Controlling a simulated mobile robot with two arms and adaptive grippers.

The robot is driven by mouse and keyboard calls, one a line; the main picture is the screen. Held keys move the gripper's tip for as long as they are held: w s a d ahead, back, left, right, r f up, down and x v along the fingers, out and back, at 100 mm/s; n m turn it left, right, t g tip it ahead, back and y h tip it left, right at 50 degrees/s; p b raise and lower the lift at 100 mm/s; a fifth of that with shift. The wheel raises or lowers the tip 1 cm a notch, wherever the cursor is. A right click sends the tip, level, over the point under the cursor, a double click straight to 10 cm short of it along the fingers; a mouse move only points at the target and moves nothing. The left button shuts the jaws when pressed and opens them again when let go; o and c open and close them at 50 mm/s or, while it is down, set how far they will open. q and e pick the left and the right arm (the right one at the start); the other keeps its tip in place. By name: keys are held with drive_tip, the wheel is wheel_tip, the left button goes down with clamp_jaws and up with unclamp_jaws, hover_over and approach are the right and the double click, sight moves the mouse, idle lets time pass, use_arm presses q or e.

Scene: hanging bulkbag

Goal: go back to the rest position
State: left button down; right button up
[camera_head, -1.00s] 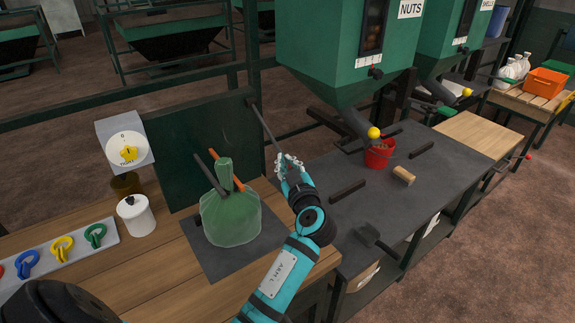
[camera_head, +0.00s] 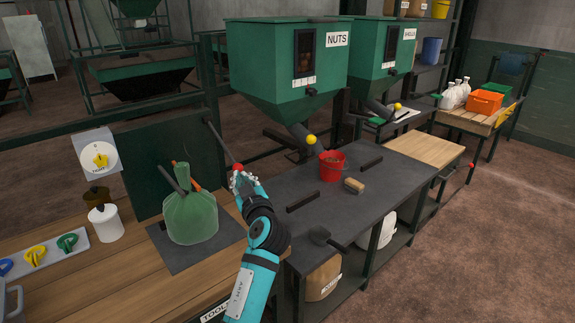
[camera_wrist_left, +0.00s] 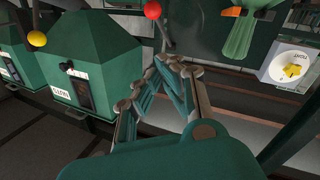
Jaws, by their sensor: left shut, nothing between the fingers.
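My left gripper (camera_head: 240,180) is in the middle of the head view, above the gap between the wooden bench and the dark table. In the left wrist view its fingers (camera_wrist_left: 168,72) are closed together with nothing between them. The green bag (camera_head: 189,215) stands on a dark mat to the left of the gripper, apart from it. A lever with a red knob (camera_head: 238,167) shows just behind the fingertips in the head view. The red knob (camera_wrist_left: 152,10) also shows beyond the fingers in the left wrist view. My right gripper is not in view.
A dark table (camera_head: 330,205) on the right holds a red bucket (camera_head: 332,166), a brush (camera_head: 353,186) and a scoop (camera_head: 320,236). The green NUTS hopper (camera_head: 270,60) hangs over its back. A white pot (camera_head: 105,223) and a dial (camera_head: 100,157) are left of the bag.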

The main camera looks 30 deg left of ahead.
use_arm(q)
drive_tip(key=s+d+f+m+g+h, duration=0.2)
drive_tip(key=s+d+f+m+h, duration=0.15)
drive_tip(key=s+f, duration=0.45)
drive_tip(key=s+d+f+m+g+h, duration=0.1)
drive_tip(key=s+d+f+m+h, duration=0.25)
drive_tip(key=s+f, duration=0.55)
drive_tip(key=s+d+f+m+g+h, duration=0.35)
drive_tip(key=s+d, duration=0.25)
drive_tip(key=s, duration=0.3)
drive_tip(key=s+d+f+m+g+h, duration=0.25)
drive_tip(key=s+d+f+m, duration=0.3)
drive_tip(key=s, duration=0.35)
wheel_tip(320, 180, down, 24)
drive_tip(key=s, duration=0.1)
drive_tip(key=s+a+f+g, duration=0.2)
drive_tip(key=s+f, duration=1.5)
drive_tip(key=shift+s+a+f, duration=0.15)
drive_tip(key=shift+a+f, duration=0.05)
drive_tip(key=shift+f, duration=0.2)
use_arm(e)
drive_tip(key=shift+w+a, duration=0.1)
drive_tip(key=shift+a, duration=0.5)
